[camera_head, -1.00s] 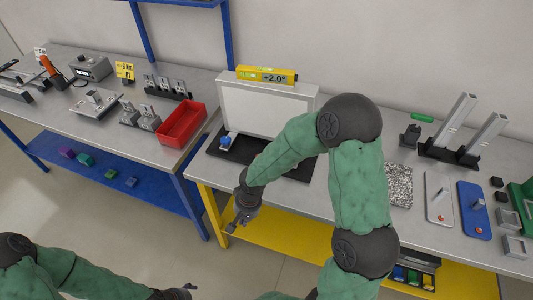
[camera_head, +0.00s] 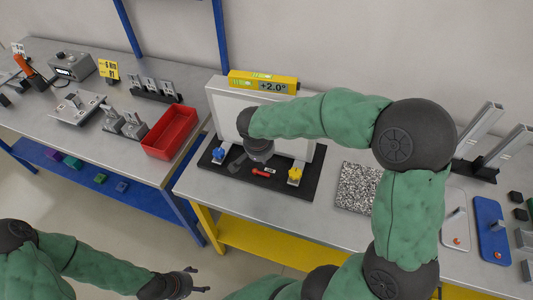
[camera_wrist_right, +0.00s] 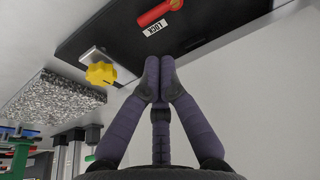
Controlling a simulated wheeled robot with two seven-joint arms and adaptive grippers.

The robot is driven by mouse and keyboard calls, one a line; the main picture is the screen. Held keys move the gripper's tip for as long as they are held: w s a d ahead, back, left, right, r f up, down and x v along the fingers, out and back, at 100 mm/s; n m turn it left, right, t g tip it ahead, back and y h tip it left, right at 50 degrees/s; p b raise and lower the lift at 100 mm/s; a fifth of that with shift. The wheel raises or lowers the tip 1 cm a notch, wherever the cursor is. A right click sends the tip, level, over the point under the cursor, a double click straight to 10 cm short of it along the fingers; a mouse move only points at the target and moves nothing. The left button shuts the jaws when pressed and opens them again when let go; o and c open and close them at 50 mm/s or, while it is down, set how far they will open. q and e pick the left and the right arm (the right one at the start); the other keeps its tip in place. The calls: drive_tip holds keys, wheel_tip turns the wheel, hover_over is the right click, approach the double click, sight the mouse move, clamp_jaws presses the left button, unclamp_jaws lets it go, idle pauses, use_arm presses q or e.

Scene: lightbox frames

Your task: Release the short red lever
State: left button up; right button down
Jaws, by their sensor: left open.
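The short red lever (camera_head: 261,175) lies on the black base (camera_head: 240,181) of the white-panel stand, beside a small white label. In the right wrist view the red lever (camera_wrist_right: 160,13) is at the top edge, above the label (camera_wrist_right: 155,28), which reads LOCK. My right gripper (camera_wrist_right: 158,68) has its fingertips together with nothing between them, pointing towards the base, apart from the lever. In the head view my right gripper (camera_head: 237,163) is over the base, left of the lever, partly hidden by its wrist. My left gripper (camera_head: 199,281) is open and empty, low in front of the tables.
A blue knob (camera_head: 218,154) and a yellow knob (camera_head: 295,176) stand at the base's ends. A yellow level (camera_head: 263,82) reading +2.0° sits atop the panel. A speckled plate (camera_head: 357,187) lies to the right. A red bin (camera_head: 171,132) stands on the left table.

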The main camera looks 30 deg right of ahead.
sight(267, 170)
drive_tip(key=shift+w+d+r, duration=0.1)
idle(0.3)
drive_tip(key=b+x, duration=0.2)
drive_tip(key=x, duration=0.8)
drive_tip(key=shift+b, duration=0.3)
drive_tip(key=shift+m+b, duration=0.4)
drive_tip(key=shift+b, duration=0.25)
